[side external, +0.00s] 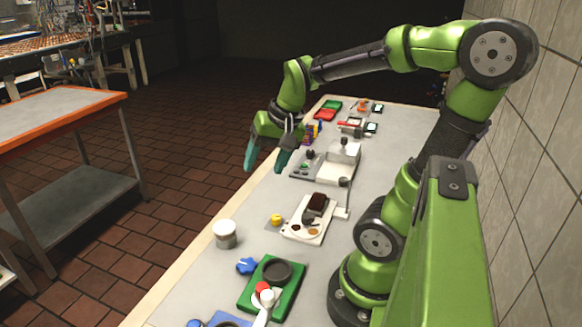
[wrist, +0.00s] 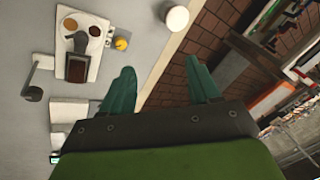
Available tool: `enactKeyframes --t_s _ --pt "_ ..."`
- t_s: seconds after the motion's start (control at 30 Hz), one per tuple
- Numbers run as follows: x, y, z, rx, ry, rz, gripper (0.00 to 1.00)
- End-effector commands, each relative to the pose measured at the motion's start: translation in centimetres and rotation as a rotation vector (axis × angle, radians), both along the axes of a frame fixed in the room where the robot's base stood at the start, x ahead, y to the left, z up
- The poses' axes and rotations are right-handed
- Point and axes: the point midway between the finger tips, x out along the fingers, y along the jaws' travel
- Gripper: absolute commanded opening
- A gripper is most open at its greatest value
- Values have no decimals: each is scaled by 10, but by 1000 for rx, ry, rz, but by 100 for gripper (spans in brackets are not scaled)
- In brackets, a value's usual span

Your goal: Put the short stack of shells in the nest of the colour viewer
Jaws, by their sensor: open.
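A small yellow round piece, perhaps the short stack of shells (side external: 277,218), sits on a small grey pad left of a white board; it also shows in the wrist view (wrist: 121,43). The white board, perhaps the colour viewer (side external: 291,236), carries a dark brown block (side external: 318,203) and brown and tan round spots; it also shows in the wrist view (wrist: 77,42). Which spot is the nest I cannot tell. My gripper (side external: 266,160) is open and empty, raised above the table's left edge, apart from both; its two teal fingers show in the wrist view (wrist: 162,70).
A white cup (side external: 224,234) stands near the table's left edge. A green tray (side external: 290,292) with a dark ring and a blue piece (side external: 247,266) are nearer the camera. A grey-white device (side external: 339,167) and a post with a dark knob (side external: 343,198) stand farther back.

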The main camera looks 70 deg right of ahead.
Motion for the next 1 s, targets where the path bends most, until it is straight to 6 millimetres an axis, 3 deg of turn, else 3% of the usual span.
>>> enactKeyframes --t_s 0.03,0.1,0.2,0.3,0.43,1.0 --pt "-1 33 11 -26 -72 122 61" --pt "-6 67 20 -56 -148 255 61" --pt "-16 102 28 -93 -231 396 61" --pt "-23 121 32 -116 -280 478 61" --pt "-27 129 33 -127 -301 511 61" --pt "-26 128 33 -125 -299 507 61"
